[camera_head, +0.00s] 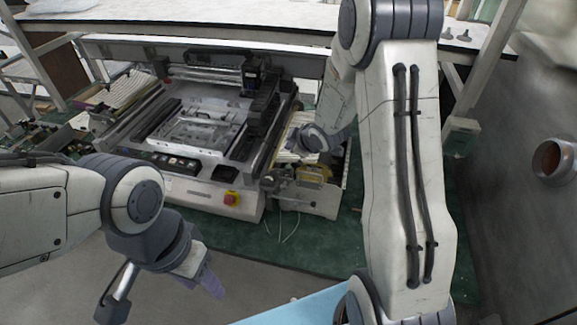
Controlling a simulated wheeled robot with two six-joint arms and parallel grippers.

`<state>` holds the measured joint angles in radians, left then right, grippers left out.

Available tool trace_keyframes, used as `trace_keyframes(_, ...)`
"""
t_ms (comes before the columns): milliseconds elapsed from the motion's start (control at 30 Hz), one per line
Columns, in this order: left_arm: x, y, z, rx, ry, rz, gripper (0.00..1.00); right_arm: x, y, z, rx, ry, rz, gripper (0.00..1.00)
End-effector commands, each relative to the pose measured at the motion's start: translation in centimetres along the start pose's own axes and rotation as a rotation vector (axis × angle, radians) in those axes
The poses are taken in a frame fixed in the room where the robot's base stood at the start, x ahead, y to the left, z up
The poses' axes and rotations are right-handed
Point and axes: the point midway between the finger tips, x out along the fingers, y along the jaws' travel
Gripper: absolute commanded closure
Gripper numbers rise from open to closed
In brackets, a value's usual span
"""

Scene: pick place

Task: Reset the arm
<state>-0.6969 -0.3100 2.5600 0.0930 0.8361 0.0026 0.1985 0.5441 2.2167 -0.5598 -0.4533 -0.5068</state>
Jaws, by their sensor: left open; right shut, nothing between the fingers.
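My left arm comes in from the left edge. Its gripper (160,300) hangs over the grey floor at the lower left, with its two fingers spread wide apart and nothing between them. My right arm (405,170) rises through the right middle of the view and bends over at the top. Its forearm comes down behind the upper link to a grey wrist near the machine's right side. My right gripper (303,143) is small there and hard to make out against the machine parts. It shows no object held.
A light blue surface (300,306) lies at the bottom. Grey floor is clear at the lower left.

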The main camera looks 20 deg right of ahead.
Motion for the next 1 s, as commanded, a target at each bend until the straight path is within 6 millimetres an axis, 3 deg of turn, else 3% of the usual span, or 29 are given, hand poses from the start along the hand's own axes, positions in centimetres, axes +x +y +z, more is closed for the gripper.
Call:
trace_keyframes(267,0.0,0.0,0.0,0.005,0.000,0.000,0.50,0.0,0.0,0.0,0.000,0.000,0.000,1.00)
trace_keyframes(367,0.7,-0.1,0.0,0.008,0.000,0.000,0.50,-0.4,-1.2,-1.0,0.009,-0.017,-0.017,1.00)
trace_keyframes(467,2.1,-0.1,0.1,0.007,0.000,0.000,0.50,-1.8,-4.6,-3.0,0.046,-0.071,-0.064,1.00)
trace_keyframes(633,5.1,-0.4,0.3,0.005,0.000,0.000,0.50,-8.0,-14.7,-5.5,0.169,-0.226,-0.209,1.00)
trace_keyframes(800,7.3,-0.5,0.4,0.003,0.000,0.000,0.50,-15.7,-24.3,-4.3,0.264,-0.389,-0.374,1.00)
trace_keyframes(900,8.1,-0.6,0.4,0.002,0.000,0.000,0.50,-19.4,-28.2,-2.8,0.288,-0.471,-0.453,1.00)
trace_keyframes(1000,8.6,-0.6,0.5,0.002,0.000,0.000,0.50,-22.1,-30.6,-1.4,0.298,-0.533,-0.508,1.00)
